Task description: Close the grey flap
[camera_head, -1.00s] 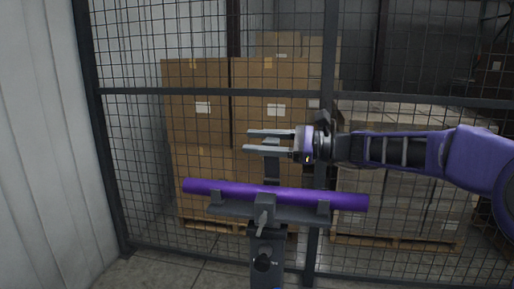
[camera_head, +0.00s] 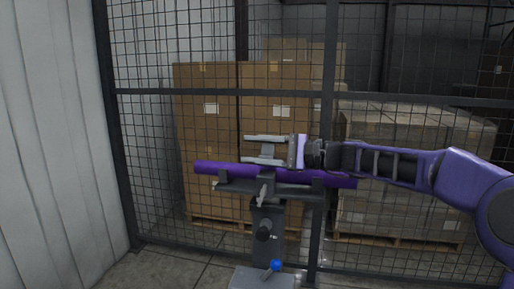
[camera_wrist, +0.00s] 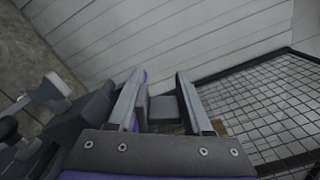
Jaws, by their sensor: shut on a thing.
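The grey flap (camera_head: 267,151) stands raised above the grey stand (camera_head: 268,226), behind the purple tube (camera_head: 212,168). My gripper (camera_head: 246,149) reaches in from the right just above the tube, one finger above the other, and is shut on the flap. In the wrist view the flap (camera_wrist: 166,108) shows as a grey block between the two fingers (camera_wrist: 160,76). The tube lies across the stand's holder. The gripper and arm hide part of it.
A wire mesh fence (camera_head: 155,150) stands close behind the stand, with stacked boxes (camera_head: 208,140) on pallets beyond. A white wall (camera_head: 55,140) is on the left. A blue-knobbed lever (camera_head: 275,265) is at the stand's foot. The floor at front left is clear.

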